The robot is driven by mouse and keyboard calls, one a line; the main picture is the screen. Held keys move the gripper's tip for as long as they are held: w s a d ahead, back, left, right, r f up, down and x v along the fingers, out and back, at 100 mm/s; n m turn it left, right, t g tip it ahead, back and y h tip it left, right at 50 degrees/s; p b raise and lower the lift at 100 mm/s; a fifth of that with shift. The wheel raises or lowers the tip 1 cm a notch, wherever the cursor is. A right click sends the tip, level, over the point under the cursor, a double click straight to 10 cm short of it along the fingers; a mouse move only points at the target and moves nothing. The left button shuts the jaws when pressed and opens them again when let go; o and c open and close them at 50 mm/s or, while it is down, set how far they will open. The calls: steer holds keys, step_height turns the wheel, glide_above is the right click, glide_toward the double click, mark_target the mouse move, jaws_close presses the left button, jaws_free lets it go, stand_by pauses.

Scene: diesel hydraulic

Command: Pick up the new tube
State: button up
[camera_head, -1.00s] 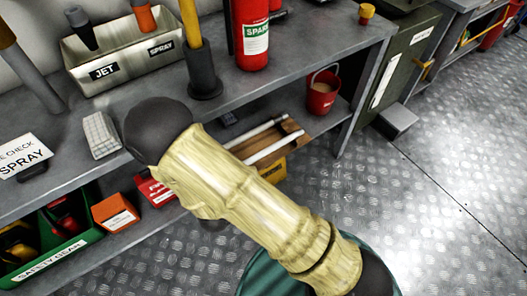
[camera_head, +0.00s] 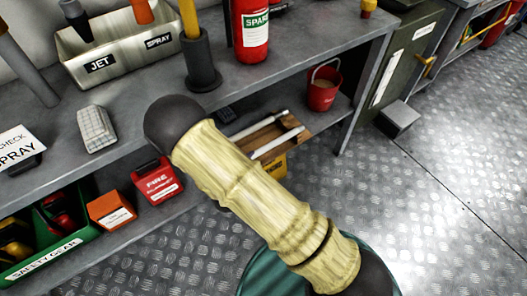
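Two white tubes lie in a wooden tray (camera_head: 292,139) on the lower shelf, partly behind my arm. The rear white tube (camera_head: 264,122) and the front white tube (camera_head: 272,147) run roughly parallel. I cannot tell which of them is the new tube. My arm, in a yellowish sleeve with dark joints, crosses the middle of the view and covers the left part of the tray. My gripper is not visible.
The metal bench (camera_head: 290,55) above holds a JET and SPRAY bin (camera_head: 120,68), a red extinguisher (camera_head: 251,25) and a grey block (camera_head: 97,128). A red bucket (camera_head: 323,92), a red fire box (camera_head: 157,182) and an orange box (camera_head: 110,210) stand below.

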mark_target(261, 152)
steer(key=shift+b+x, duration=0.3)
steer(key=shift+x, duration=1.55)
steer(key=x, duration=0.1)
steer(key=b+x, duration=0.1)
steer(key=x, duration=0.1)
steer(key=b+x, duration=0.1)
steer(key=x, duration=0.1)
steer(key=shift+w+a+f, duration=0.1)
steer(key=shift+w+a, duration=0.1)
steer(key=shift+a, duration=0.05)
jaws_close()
